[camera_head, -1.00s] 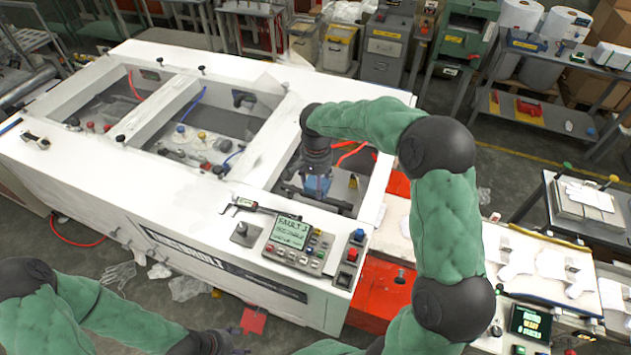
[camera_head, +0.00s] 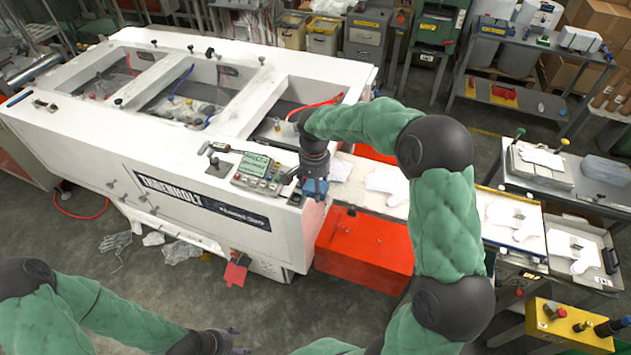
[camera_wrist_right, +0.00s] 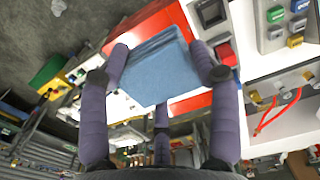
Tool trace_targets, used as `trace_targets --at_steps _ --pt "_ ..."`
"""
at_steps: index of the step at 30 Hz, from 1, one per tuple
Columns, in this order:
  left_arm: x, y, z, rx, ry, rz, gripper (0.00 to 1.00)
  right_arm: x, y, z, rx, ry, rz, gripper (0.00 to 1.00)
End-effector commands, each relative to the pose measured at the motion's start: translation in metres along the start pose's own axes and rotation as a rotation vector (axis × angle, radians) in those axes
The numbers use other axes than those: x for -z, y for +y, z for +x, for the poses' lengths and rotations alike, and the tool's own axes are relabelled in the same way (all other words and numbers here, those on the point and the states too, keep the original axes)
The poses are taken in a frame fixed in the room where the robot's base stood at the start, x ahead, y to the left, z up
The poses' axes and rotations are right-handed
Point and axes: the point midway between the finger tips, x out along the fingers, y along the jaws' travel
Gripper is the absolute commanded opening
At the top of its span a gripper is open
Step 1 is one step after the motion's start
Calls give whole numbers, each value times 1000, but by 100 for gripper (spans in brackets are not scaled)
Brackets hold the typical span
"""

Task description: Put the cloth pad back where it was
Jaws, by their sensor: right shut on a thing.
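The cloth pad (camera_wrist_right: 156,68) is blue and looks folded. It sits between the purple fingers of my right gripper (camera_wrist_right: 160,72), which is shut on it. In the head view the right gripper (camera_head: 315,187) points down with the blue pad (camera_head: 314,188) at its tip, over the right front corner of the white machine (camera_head: 190,165), beside the control panel (camera_head: 262,172). I cannot tell how high it is above the surface. My left gripper (camera_head: 222,343) is at the bottom edge of the head view, low over the floor; its fingers are too unclear to read.
A red cabinet (camera_head: 365,245) stands right of the machine. A belt with white gloves (camera_head: 385,182) runs to the right. The machine's open bays (camera_head: 190,97) lie behind the gripper. A yellow control box (camera_head: 568,325) is at lower right.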

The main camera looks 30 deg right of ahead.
Motion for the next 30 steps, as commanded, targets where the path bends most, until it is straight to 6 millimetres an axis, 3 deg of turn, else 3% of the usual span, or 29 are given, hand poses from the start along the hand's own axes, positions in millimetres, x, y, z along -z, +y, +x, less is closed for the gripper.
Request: trace_targets --at_steps 11,24,30 --pt "2 0 0 0 4 0 60 -45 2 70 -3 -4 -248 32" --pt "2 0 0 0 3 0 60 -116 5 182 -1 -6 -649 32" --pt "1 0 0 0 3 0 60 -143 6 225 0 -4 -805 32"
